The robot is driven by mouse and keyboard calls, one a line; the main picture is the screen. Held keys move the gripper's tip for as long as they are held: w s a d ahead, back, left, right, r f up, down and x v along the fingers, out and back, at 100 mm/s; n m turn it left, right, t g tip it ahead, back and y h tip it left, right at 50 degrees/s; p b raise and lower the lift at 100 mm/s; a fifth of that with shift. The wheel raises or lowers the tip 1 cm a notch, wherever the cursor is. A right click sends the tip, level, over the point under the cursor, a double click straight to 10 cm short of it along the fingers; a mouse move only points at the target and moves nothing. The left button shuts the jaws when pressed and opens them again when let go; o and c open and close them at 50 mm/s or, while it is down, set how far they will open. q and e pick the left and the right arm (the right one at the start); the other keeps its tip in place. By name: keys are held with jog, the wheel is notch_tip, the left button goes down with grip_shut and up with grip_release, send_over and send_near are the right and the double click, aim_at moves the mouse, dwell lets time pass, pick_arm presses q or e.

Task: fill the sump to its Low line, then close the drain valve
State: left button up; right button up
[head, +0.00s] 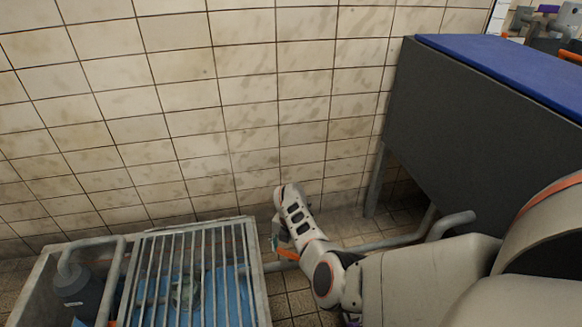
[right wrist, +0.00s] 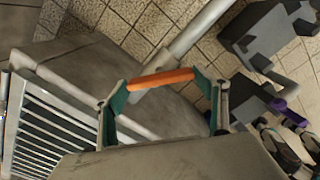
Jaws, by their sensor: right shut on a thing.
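The sump (head: 262,290) is a grey open-topped tank at the lower left of the head view, with a barred grate over part of it. Blue water (head: 232,284) shows through the bars. I cannot make out a Low line. An orange handle (head: 287,254) sits by a grey pipe at the sump's right side; it also shows in the right wrist view (right wrist: 160,78). My right gripper (head: 280,240) is shut on this handle, with its teal fingers at the handle's two ends in the right wrist view (right wrist: 162,92). My left gripper is not in view.
A dark grey cabinet with a blue top (head: 500,65) stands at the right. A grey pipe (head: 385,243) runs from the sump beneath it. A purple-handled fitting (right wrist: 278,105) is at the right of the wrist view. A dark pump (head: 75,285) sits in the sump's left part. A tiled wall stands behind.

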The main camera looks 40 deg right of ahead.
aim_at(291, 253)
jog(key=n, duration=0.2)
jog(key=shift+d+n, duration=0.1)
jog(key=shift+n, duration=0.3)
jog(key=n, duration=0.3)
jog(key=shift+p, duration=0.4)
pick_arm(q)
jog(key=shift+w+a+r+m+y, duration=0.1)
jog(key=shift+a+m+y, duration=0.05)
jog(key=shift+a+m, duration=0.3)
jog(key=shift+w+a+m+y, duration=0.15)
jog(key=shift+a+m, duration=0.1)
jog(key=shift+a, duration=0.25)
pick_arm(e)
jog(key=shift+n, duration=0.8)
jog(key=shift+f, duration=0.1)
jog(key=o, duration=1.1)
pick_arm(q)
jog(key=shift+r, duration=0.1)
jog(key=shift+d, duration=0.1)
pick_arm(e)
notch_tip(291, 253, up, 12)
